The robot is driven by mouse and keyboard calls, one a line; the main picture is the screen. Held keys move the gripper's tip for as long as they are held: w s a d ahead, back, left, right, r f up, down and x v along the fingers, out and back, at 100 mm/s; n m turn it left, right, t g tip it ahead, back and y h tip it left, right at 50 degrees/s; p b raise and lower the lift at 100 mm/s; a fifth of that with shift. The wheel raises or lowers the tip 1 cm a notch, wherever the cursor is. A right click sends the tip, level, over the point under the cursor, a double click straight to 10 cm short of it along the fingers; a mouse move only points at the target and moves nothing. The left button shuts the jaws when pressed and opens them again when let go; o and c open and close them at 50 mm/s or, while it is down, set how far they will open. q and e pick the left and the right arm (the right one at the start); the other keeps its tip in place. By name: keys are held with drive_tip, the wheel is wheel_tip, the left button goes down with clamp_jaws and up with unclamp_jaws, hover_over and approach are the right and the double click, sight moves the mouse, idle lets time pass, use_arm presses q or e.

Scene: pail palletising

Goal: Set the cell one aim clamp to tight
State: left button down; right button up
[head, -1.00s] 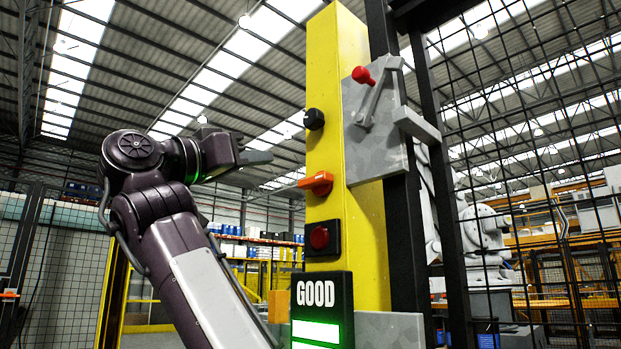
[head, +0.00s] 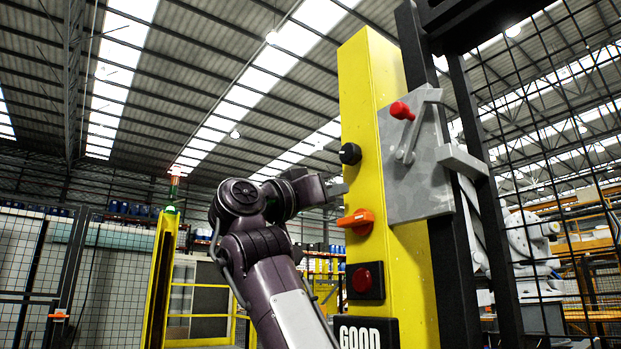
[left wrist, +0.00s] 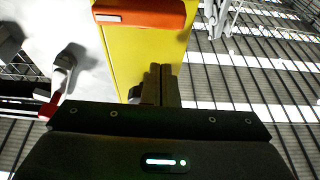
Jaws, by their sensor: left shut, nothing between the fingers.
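A yellow post (head: 375,90) stands right of centre in the head view. On its front are a black knob (head: 350,153), an orange handle (head: 357,221) and a red button (head: 362,279). A grey side plate (head: 425,185) carries a lever with a red knob (head: 401,110). No label shows which control is the aim clamp. My left gripper (head: 340,189) is shut and empty, beside the post, between black knob and orange handle in height. In the left wrist view its fingers (left wrist: 160,85) partly hide the black knob (left wrist: 134,93); the orange handle (left wrist: 140,13) is at the top. Contact is unclear.
A dark frame upright (head: 440,180) and mesh fence (head: 580,250) stand right of the post, with a white machine behind.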

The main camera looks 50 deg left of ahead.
sight(357, 221)
use_arm(q)
drive_tip(key=shift+w+f, duration=0.1)
drive_tip(key=shift+f, duration=1.9)
use_arm(e)
drive_tip(key=shift+d+r, duration=0.1)
drive_tip(key=shift+r, duration=0.45)
use_arm(q)
drive_tip(key=shift+w, duration=0.1)
